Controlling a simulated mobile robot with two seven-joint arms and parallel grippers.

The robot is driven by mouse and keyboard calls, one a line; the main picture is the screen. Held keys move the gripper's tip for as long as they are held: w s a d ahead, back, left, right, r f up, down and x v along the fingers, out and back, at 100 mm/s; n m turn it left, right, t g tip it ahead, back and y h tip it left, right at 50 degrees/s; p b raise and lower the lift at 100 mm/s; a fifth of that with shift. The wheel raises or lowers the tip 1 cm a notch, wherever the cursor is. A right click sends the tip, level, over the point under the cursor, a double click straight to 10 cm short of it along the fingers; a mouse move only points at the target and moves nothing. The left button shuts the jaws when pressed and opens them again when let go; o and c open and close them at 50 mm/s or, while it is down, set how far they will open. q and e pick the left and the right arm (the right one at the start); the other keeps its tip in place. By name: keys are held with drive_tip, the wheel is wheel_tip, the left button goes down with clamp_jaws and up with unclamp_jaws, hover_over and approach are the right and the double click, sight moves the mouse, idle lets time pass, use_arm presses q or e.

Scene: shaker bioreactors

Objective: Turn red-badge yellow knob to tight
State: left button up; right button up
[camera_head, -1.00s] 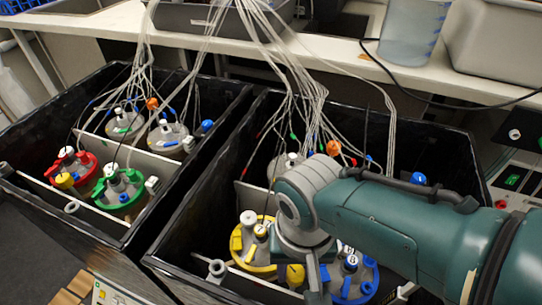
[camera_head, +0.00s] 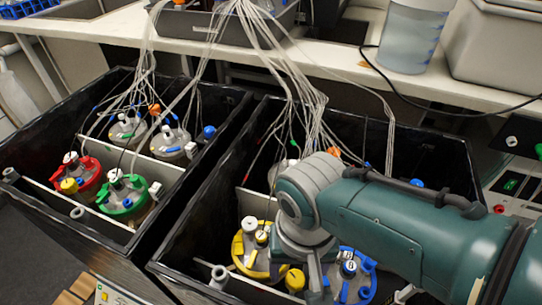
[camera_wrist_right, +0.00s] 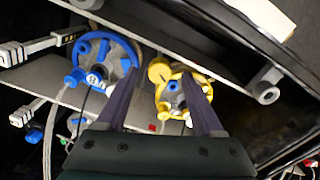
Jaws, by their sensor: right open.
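Two yellow knobs show. One yellow knob (camera_head: 69,186) is on the red-ringed vessel (camera_head: 90,172) in the left box. The other yellow knob (camera_head: 294,280) is beside the yellow-ringed vessel (camera_head: 240,245) in the right box; this knob also shows in the right wrist view (camera_wrist_right: 159,72). I cannot make out a red badge on either knob. My right gripper (camera_wrist_right: 162,78) is open, pointing down into the right box. Its fingers lie on either side of the right-box knob in the wrist view; I see no contact. My left gripper is not in view.
A blue-ringed vessel (camera_head: 352,278) stands close beside the right gripper. A green-ringed vessel (camera_head: 122,195) stands in the left box. Pale tubes (camera_head: 318,110) hang into both boxes. A white bench (camera_head: 330,58) runs behind. The black box walls bound the space.

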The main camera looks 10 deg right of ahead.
use_arm(q)
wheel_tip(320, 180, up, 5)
drive_tip(key=p, duration=0.4)
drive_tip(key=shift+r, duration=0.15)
use_arm(e)
wheel_tip(320, 180, up, 8)
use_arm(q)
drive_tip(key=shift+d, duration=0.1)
use_arm(e)
drive_tip(key=shift+f, duration=0.1)
